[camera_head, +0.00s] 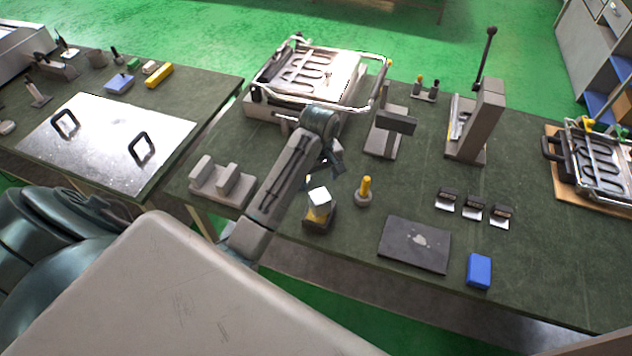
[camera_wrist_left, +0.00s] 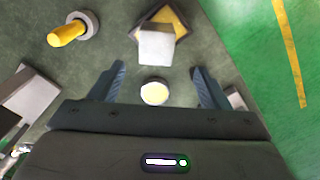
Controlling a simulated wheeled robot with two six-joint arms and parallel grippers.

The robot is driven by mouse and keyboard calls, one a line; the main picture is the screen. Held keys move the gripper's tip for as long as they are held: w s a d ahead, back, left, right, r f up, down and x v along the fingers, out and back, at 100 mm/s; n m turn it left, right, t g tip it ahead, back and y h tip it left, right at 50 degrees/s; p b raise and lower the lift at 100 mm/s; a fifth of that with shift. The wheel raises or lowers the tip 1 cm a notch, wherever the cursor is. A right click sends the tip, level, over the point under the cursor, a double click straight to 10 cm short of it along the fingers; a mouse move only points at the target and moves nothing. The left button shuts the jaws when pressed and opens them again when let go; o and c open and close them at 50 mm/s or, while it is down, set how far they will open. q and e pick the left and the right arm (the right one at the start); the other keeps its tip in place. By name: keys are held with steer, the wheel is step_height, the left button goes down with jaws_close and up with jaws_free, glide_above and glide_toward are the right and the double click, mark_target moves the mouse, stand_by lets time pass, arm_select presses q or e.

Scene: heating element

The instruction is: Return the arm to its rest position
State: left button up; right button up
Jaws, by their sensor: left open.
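My left arm reaches in from the lower left in the head view, over the green table (camera_head: 350,205). My left gripper (camera_head: 332,168) is near the table's middle, in front of the fixture with the heating element. In the left wrist view my left gripper (camera_wrist_left: 158,85) has its two fingers spread apart with nothing held between them. A round pale yellow-topped thing (camera_wrist_left: 154,92) shows below, between the fingers; I cannot tell how far below. My right gripper is in neither view.
A block with a white top (camera_head: 319,197) and a yellow-handled tool (camera_head: 364,191) stand close to the gripper. A metal fixture (camera_head: 312,78) stands behind, a grey lever press (camera_head: 478,120) right. A dark plate (camera_head: 415,244) and blue box (camera_head: 479,270) lie at the front.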

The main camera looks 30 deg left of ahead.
arm_select(q)
steer(key=shift+s+f, duration=0.1)
steer(key=shift+s, duration=0.05)
steer(key=s+d+m+t, duration=0.3)
steer(key=s+m, duration=0.9)
steer(key=s, duration=1.5)
steer(key=a+f+y+b, duration=0.15)
steer(key=f+b, duration=0.25)
steer(key=f, duration=1.4)
steer(key=a+f+h+b, duration=0.15)
steer(key=f+b, duration=0.25)
steer(key=f, duration=1.3)
steer(key=s+f+b, duration=0.2)
steer(key=s+f, duration=0.4)
steer(key=f, duration=0.3)
steer(key=s+a+f+g+b, duration=0.1)
steer(key=s+f+b, duration=0.1)
steer(key=s+f, duration=0.4)
steer(key=s+f+b, duration=0.2)
steer(key=s+f, duration=0.3)
steer(key=f, duration=0.8)
steer(key=shift+s+a+g+y, duration=0.35)
steer(key=shift+s+g+y, duration=0.05)
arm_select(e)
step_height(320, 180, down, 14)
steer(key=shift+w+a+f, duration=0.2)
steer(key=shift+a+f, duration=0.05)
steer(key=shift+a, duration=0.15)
